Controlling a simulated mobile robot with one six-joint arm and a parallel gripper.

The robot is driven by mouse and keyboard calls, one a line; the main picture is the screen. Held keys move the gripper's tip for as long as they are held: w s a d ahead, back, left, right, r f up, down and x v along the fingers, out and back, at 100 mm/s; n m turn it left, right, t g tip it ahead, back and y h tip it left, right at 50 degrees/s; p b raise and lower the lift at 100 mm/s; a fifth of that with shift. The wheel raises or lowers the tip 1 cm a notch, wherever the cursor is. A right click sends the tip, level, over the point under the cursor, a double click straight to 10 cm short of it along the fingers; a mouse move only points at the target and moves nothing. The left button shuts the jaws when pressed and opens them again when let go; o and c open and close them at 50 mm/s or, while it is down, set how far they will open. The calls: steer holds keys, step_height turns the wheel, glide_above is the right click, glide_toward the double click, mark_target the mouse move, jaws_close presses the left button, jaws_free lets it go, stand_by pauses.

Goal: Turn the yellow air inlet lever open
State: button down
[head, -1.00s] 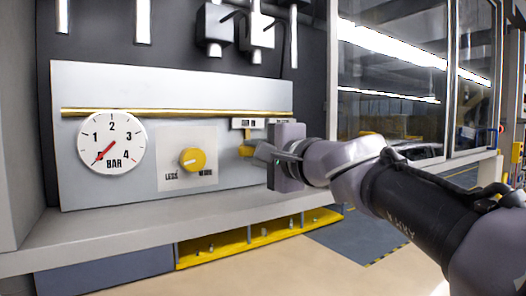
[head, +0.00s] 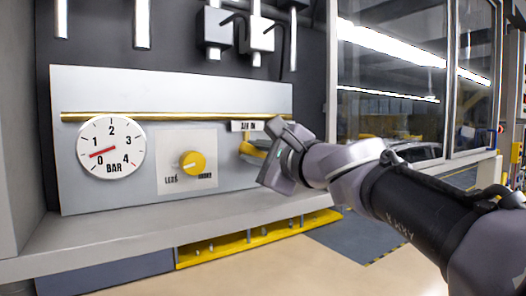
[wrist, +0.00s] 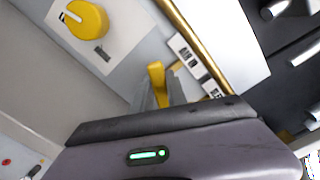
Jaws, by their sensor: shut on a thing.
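The yellow air inlet lever (head: 247,151) is on the right part of the grey panel, under a small white label that seems to read "AIR IN" (head: 243,126). My gripper (head: 262,152) is shut on the lever and rolled to a tilt. The wrist view also shows the lever (wrist: 156,76) between my gripper's fingers (wrist: 157,98). The gripper body hides part of the lever and its mount. The round pressure gauge (head: 111,147) has its red needle a little above 0.
A yellow round knob (head: 192,163) marked LESS and MORE sits between gauge and lever. A brass pipe (head: 170,116) runs above. A grey ledge (head: 150,223) juts out below the panel. Grey boxes (head: 214,28) hang overhead. A glazed partition (head: 390,85) stands at right.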

steer(key=m, duration=0.2)
steer(key=m+p, duration=0.1)
steer(key=shift+r+m, duration=0.3)
steer(key=shift+m, duration=0.1)
steer(key=m+p, duration=0.1)
steer(key=m, duration=0.2)
steer(key=shift+d+r, duration=0.1)
steer(key=shift+d, duration=0.05)
steer(key=m+p, duration=0.2)
steer(key=m, duration=0.3)
steer(key=shift+w+d, duration=0.1)
steer(key=shift+w, duration=0.05)
steer(key=shift+m+p, duration=0.3)
steer(key=c, duration=1.3)
jaws_free()
steer(key=shift+w, duration=0.1)
steer(key=b+v, duration=0.1)
steer(key=v, duration=1.6)
steer(key=shift+d, duration=0.15)
